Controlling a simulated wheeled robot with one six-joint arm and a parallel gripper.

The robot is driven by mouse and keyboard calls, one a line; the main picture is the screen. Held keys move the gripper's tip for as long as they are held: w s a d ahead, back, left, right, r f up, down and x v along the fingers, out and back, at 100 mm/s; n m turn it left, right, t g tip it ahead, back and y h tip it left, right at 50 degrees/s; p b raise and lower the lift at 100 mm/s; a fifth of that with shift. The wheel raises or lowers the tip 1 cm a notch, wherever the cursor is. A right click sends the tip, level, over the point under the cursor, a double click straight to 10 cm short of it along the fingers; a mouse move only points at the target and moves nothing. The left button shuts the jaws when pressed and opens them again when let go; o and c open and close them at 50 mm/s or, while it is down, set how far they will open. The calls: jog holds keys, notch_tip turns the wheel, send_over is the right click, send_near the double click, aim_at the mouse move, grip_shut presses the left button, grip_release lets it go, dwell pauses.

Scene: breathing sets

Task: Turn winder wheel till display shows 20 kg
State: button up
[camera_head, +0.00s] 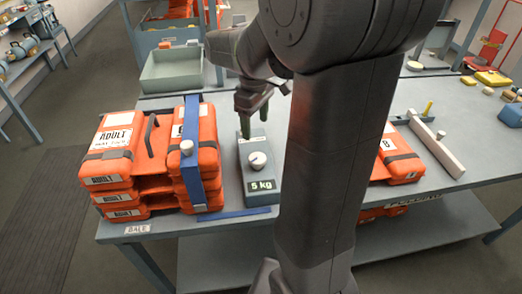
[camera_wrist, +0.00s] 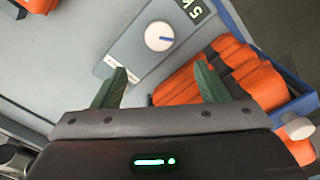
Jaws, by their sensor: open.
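The winder box (camera_head: 256,170) is a grey block on the table, with a display (camera_head: 262,186) reading 5 kg. Its white round winder wheel (camera_head: 257,160) sits above the display; in the wrist view the wheel (camera_wrist: 158,36) has a blue mark, and the display (camera_wrist: 196,10) is cut by the top edge. My gripper (camera_head: 256,108) is above the far end of the box, fingers pointing down. In the wrist view its green fingers (camera_wrist: 163,82) are apart with nothing between them, short of the wheel.
Stacked orange ADULT packs (camera_head: 115,140) stand left of the box, bound by a blue strap (camera_head: 192,140) with a white knob. A green-grey tray (camera_head: 171,72) stands behind. More orange packs (camera_head: 402,160) lie at the right, beside a pale bar (camera_head: 436,146).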

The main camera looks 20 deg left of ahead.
aim_at(256, 157)
notch_tip(256, 157, down, 12)
jog(key=shift+r, duration=0.1)
dwell(0.4)
jog(key=c, duration=1)
